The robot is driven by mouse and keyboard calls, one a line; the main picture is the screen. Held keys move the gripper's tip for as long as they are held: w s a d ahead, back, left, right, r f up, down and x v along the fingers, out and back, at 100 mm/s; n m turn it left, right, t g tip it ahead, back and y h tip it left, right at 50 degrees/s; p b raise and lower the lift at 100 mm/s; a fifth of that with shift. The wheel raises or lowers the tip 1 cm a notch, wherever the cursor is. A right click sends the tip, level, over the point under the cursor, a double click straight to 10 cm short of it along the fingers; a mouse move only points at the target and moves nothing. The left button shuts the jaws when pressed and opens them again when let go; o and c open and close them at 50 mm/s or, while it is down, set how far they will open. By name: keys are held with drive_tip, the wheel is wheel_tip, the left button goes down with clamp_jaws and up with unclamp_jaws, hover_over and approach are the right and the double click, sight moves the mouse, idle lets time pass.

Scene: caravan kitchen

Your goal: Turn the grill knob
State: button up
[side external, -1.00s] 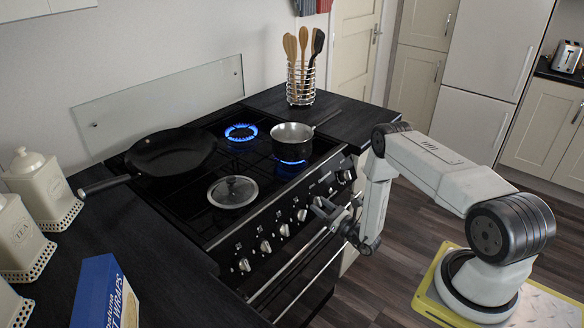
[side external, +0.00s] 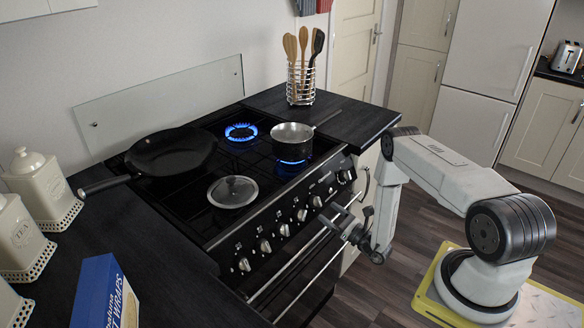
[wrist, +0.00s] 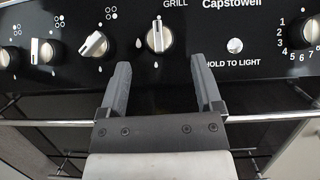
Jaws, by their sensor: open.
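The grill knob (wrist: 159,38) is a silver knob with a raised bar, under the word GRILL on the black control panel in the wrist view. Its bar stands roughly upright. In the side view it appears as a small knob (side external: 316,201) toward the far end of the row. My gripper (wrist: 163,72) is open and empty. Its two dark fingers point at the panel, one on each side below the knob, and are not closed around it. In the side view my gripper (side external: 333,215) is just in front of the panel, by the oven rail.
Other knobs (wrist: 94,45) sit to the left, with a button (wrist: 235,45) and a numbered dial (wrist: 311,31) to the right. A rail (wrist: 265,117) runs below the panel. Above, the hob holds a frying pan (side external: 170,152), a lid (side external: 232,191) and a saucepan (side external: 292,143) over a lit burner.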

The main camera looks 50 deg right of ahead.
drive_tip(key=shift+v, duration=1.95)
drive_tip(key=w+a+r+n+g+y, duration=0.45)
drive_tip(key=a+r+n+y, duration=0.2)
drive_tip(key=a+y, duration=0.3)
drive_tip(key=s+a+r+n+g+y, duration=0.45)
drive_tip(key=a+n+g, duration=0.5)
drive_tip(key=g, duration=0.25)
drive_tip(key=s+a+r+n+g+h, duration=0.2)
drive_tip(key=s+r+n+g+h, duration=0.2)
drive_tip(key=s+n+g+h, duration=0.5)
wheel_tip(320, 180, up, 8)
drive_tip(key=w+d+n+t+h, duration=0.1)
drive_tip(key=n+t+h, duration=0.4)
drive_tip(key=n, duration=0.5)
drive_tip(key=shift+w+d+f+t, duration=0.25)
drive_tip(key=shift+w+d+t, duration=0.05)
drive_tip(key=shift+d+t, duration=0.55)
